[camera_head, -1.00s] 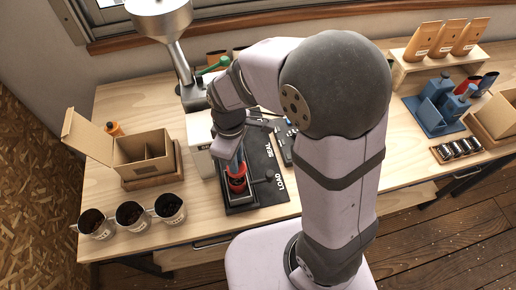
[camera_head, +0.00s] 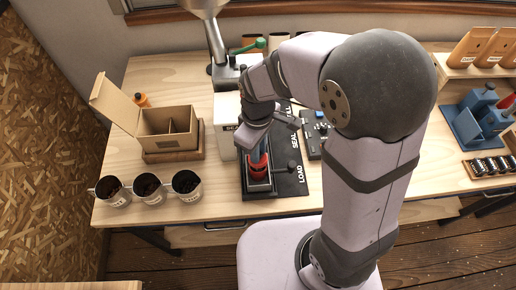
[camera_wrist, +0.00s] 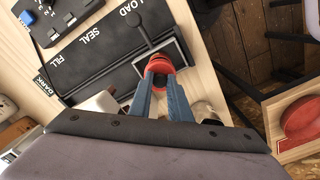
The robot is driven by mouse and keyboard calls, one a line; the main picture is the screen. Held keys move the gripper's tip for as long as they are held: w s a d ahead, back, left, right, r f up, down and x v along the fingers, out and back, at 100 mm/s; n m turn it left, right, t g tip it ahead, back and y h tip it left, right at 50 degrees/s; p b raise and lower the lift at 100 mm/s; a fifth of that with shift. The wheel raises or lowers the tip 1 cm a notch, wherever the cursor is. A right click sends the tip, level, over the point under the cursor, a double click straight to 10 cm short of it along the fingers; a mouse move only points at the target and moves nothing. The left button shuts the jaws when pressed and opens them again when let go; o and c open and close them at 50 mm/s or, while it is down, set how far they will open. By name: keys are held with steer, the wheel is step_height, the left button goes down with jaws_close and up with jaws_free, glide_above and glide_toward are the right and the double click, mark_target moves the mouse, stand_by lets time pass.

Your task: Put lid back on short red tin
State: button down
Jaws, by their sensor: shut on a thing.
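A short red tin (camera_head: 259,171) stands at the LOAD end of the black station board (camera_head: 289,186). My gripper (camera_head: 259,152) points down at it from above. In the wrist view the blue fingers (camera_wrist: 160,98) close on a red round piece (camera_wrist: 159,66) with a dark patch between the fingertips. I cannot tell whether this piece is the tin or its lid; the fingers hide part of it. A separate flat red disc (camera_wrist: 303,118), perhaps a lid, lies in a wooden tray (camera_wrist: 286,145) at the right of the wrist view.
A white block (camera_head: 225,125) stands close left of my gripper, under a metal funnel (camera_head: 203,5). A blue rack (camera_head: 466,123) stands at the right.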

steer(key=shift+f+b, duration=1.1)
steer(key=shift+f, duration=0.75)
steer(key=shift+p, duration=0.35)
steer(key=shift+f, duration=0.15)
stand_by(1.7)
steer(key=c, duration=1.1)
jaws_free()
steer(key=shift+p, duration=0.35)
steer(key=shift+r+p, duration=3.2)
steer(key=shift+r, duration=0.35)
